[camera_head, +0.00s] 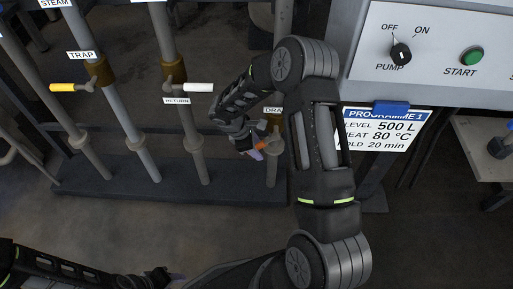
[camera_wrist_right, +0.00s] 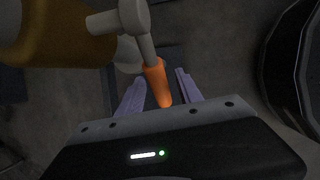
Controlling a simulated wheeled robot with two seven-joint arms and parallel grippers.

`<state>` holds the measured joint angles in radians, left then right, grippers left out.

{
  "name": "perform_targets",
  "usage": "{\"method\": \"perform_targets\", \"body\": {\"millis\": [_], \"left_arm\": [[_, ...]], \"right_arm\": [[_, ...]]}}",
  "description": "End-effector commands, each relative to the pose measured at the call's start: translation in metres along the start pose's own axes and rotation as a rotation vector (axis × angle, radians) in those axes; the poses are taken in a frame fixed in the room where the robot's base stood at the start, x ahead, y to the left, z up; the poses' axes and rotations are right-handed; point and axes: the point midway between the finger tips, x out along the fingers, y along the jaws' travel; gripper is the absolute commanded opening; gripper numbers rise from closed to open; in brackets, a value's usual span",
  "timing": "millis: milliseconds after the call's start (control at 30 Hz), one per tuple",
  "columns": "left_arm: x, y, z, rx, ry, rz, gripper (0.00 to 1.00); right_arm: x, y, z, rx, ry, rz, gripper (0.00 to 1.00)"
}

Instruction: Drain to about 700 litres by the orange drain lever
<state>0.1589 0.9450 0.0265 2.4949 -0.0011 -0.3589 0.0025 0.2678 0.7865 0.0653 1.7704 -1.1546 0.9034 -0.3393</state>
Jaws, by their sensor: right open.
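The orange drain lever (camera_wrist_right: 158,84) hangs from its valve in the right wrist view, with its handle between the two pale fingers of my right gripper (camera_wrist_right: 159,78). The fingers are apart, with a gap on each side of the handle. In the head view my right gripper (camera_head: 257,153) is at the drain pipe, and a bit of the orange lever (camera_head: 263,146) shows there. The DRAIN label (camera_head: 273,110) is partly hidden by my right arm. My left gripper (camera_head: 160,279) is low at the bottom edge, too dark and cropped to read its fingers.
A control panel (camera_head: 440,54) is at upper right. Below it, a programme card (camera_head: 400,129) reads 500 L. No level reading shows.

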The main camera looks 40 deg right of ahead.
Motion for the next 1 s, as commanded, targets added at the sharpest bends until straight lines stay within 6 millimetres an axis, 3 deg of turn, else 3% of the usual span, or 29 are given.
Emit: {"method": "perform_targets", "body": {"millis": [133,633,1000], "left_arm": [[-0.0002,0.0,-0.0001,0.0,0.0,0.0,0.42],[-0.0001,0.0001,0.0,0.0,0.0,0.0,0.42],[-0.0001,0.0001,0.0001,0.0,0.0,0.0,0.42]], "right_arm": [[-0.0003,0.0,0.0002,0.0,0.0,0.0,0.41],[-0.0005,-0.0001,0.0002,0.0,0.0,0.0,0.0],[-0.0006,-0.0001,0.0002,0.0,0.0,0.0,0.0]]}}
